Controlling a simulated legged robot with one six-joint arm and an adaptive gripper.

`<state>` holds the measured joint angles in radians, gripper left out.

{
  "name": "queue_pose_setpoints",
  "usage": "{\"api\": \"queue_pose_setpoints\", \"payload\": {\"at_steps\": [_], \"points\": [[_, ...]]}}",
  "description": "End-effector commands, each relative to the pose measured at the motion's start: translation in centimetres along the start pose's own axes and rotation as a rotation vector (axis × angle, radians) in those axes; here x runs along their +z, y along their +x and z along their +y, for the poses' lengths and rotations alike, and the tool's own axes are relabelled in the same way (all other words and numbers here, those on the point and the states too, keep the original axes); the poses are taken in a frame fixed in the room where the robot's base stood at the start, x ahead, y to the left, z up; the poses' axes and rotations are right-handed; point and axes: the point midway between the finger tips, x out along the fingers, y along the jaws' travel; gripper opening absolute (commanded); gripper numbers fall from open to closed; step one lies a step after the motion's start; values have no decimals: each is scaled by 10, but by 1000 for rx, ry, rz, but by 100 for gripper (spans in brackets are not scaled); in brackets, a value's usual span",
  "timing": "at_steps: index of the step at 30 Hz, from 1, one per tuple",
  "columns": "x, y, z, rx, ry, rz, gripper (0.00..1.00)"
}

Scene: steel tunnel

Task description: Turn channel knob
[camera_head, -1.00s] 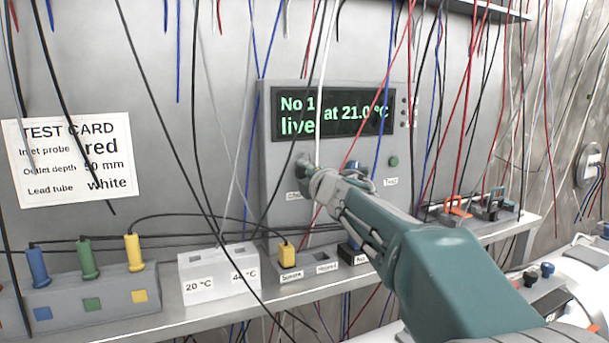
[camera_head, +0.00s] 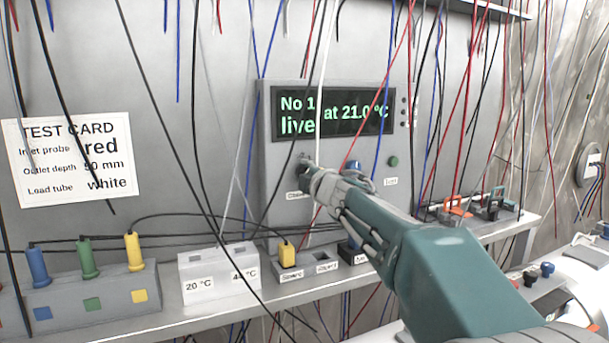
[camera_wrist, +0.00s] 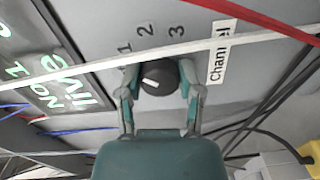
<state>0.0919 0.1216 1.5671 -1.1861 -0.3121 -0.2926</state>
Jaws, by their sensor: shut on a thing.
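The channel knob (camera_wrist: 158,78) is a round dark knob with a white pointer line, below the marks 1, 2 and 3 and beside a "Channel" label (camera_wrist: 218,58) in the wrist view. My gripper (camera_wrist: 158,92) has one finger on each side of the knob and is shut on it. In the head view my gripper (camera_head: 314,178) reaches the lower left of the grey instrument panel (camera_head: 282,212) and hides most of the knob. The display (camera_head: 333,112) reads "No 1 live at 21.0 °C".
Red, blue, white and black leads hang before the panel; a white one crosses close above the knob in the wrist view. A white block (camera_head: 218,270) marked 20 °C and a probe holder (camera_head: 90,299) with blue, green and yellow probes stand on the shelf at left.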

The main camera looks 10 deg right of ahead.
Motion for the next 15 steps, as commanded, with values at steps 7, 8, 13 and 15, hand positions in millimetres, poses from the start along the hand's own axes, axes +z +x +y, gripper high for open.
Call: {"api": "queue_pose_setpoints", "payload": {"at_steps": [7, 8, 13, 15], "points": [[1, 1, -5, -9, 0, -3, 82], [1, 1, -5, -9, 0, -2, 82], [1, 1, -3, -6, 0, -2, 82], [1, 0, -3, -5, 0, -1, 82]]}}
